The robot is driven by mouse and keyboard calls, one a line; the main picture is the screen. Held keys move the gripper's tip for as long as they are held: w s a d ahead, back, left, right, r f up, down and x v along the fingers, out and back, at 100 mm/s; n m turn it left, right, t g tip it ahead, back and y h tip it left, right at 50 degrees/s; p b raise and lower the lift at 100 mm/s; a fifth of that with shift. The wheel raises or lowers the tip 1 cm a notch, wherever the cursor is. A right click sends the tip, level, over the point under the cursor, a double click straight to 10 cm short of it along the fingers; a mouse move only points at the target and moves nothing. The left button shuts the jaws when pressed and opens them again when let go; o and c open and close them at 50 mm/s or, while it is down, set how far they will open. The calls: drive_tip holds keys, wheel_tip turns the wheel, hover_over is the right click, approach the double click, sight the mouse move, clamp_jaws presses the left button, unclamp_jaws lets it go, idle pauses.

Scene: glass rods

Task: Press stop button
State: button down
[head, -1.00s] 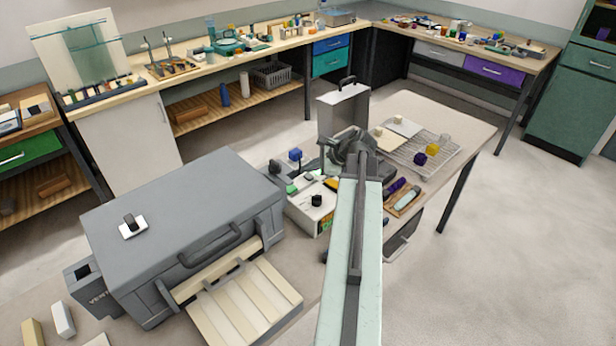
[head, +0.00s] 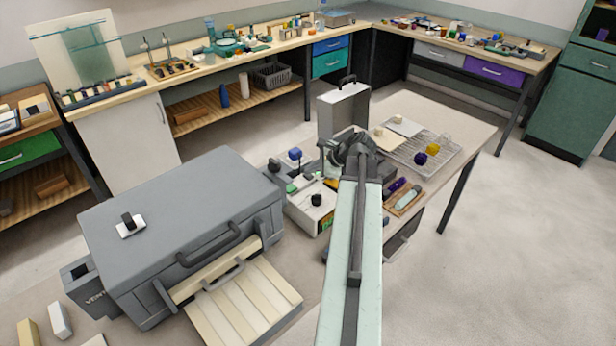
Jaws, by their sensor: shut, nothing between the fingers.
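A pale control box (head: 312,212) stands on the table right of the large grey oven. On its top I see a green key (head: 291,188), a black knob (head: 316,199) and a yellow-orange patch, partly behind my arm. I cannot tell which control is the stop button; no label is legible. My gripper (head: 329,149) is at the far end of my pale green arm, beyond the box in the picture and in front of an upright grey panel. Its fingers are small and dark against my wrist; it looks shut and empty. I cannot tell its height above the table.
The grey oven (head: 180,210) with a handle and slatted front fills the left of the table. The grey panel (head: 342,106) stands behind my gripper.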

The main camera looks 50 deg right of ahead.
sight(311, 177)
drive_tip(key=shift+f, duration=0.25)
drive_tip(key=shift+r, duration=0.1)
idle(0.4)
drive_tip(key=shift+r+p, duration=0.7)
drive_tip(key=shift+r, duration=0.1)
wheel_tip(311, 177, up, 5)
drive_tip(key=p, duration=0.5)
drive_tip(key=shift+r, duration=0.15)
drive_tip(key=shift+f, duration=0.2)
